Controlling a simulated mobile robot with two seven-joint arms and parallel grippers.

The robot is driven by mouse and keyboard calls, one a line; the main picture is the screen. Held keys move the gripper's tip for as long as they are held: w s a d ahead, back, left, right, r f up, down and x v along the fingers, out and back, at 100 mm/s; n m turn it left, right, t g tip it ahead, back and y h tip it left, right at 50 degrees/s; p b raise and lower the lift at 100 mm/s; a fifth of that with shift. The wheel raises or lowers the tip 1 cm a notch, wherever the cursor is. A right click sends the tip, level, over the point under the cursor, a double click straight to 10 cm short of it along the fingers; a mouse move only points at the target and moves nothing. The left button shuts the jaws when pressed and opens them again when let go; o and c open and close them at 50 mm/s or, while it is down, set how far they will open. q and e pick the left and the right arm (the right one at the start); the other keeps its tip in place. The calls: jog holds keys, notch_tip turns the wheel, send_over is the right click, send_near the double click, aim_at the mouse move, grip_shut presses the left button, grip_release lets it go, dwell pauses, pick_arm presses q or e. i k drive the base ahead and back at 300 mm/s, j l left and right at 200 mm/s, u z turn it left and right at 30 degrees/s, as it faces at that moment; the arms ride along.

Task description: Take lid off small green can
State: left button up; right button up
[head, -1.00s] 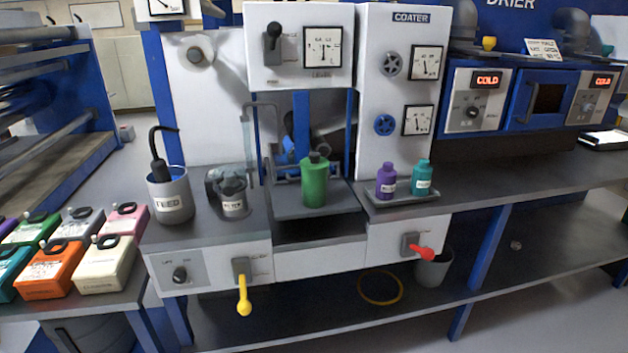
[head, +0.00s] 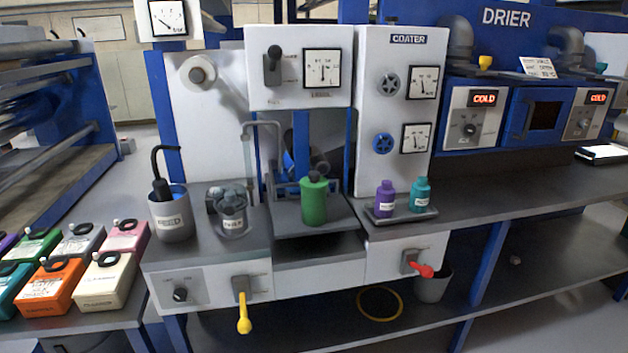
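The small green can (head: 314,203) stands upright on the dark platform (head: 342,217) in the middle bay of the coater. Its dark lid (head: 314,177) sits on top of the can. A dark round part shows just behind the lid. Neither of my grippers shows in the head view.
A tray (head: 401,218) with a purple bottle (head: 385,199) and a teal bottle (head: 420,195) stands right of the can. A FEED pot (head: 171,222) and a smaller labelled pot (head: 233,219) stand left. Yellow (head: 244,318) and red (head: 424,271) handles stick out in front.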

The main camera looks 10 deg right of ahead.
aim_at(313, 183)
jog(key=i+l, duration=0.1)
jog(key=i, duration=0.35)
jog(key=i+l, duration=0.1)
jog(key=i, duration=0.4)
jog(key=l+z, duration=0.05)
